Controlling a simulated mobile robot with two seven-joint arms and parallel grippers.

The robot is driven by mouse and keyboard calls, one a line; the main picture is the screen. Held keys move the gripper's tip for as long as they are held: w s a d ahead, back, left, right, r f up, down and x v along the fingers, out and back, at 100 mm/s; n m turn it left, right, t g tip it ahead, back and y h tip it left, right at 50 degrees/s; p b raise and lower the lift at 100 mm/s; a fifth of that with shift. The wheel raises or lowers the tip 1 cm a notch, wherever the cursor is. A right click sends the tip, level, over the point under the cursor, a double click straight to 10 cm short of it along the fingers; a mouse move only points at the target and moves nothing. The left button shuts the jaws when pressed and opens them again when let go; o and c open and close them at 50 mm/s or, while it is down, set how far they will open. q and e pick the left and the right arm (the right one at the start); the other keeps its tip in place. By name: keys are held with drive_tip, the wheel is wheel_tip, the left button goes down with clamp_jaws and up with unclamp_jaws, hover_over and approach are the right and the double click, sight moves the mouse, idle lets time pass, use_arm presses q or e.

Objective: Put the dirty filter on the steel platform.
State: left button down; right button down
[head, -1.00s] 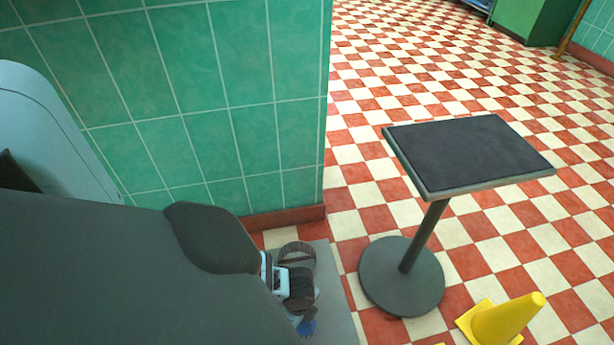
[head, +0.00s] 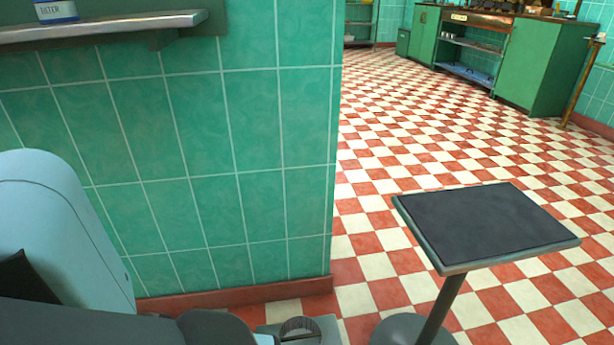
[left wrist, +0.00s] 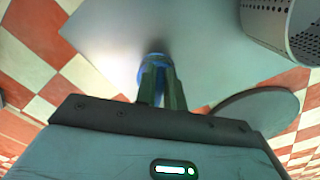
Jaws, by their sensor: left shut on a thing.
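My left gripper (left wrist: 160,92) is shut on a small blue thing (left wrist: 156,60), mostly hidden by the fingers; I cannot tell whether it is the dirty filter. The blue thing is over or touching a smooth grey plate (left wrist: 110,30), which looks like the steel platform; the gap is unclear. A perforated metal cylinder (left wrist: 303,35) stands at the right of the plate. In the head view only the plate's edge (head: 328,326) and a round dark-topped thing (head: 300,327) show at the bottom. The left fingers are below that picture. My right gripper is not in view.
A dark-topped pedestal table (head: 485,225) stands right of the plate; its round base (left wrist: 262,108) shows in the wrist view. A green tiled wall (head: 200,170) is close ahead, with a shelf (head: 110,28) above. Checkered floor is open beyond the table.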

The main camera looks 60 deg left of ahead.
use_arm(q)
drive_tip(key=c, duration=1.5)
unclamp_jaws()
drive_tip(key=shift+f, duration=0.1)
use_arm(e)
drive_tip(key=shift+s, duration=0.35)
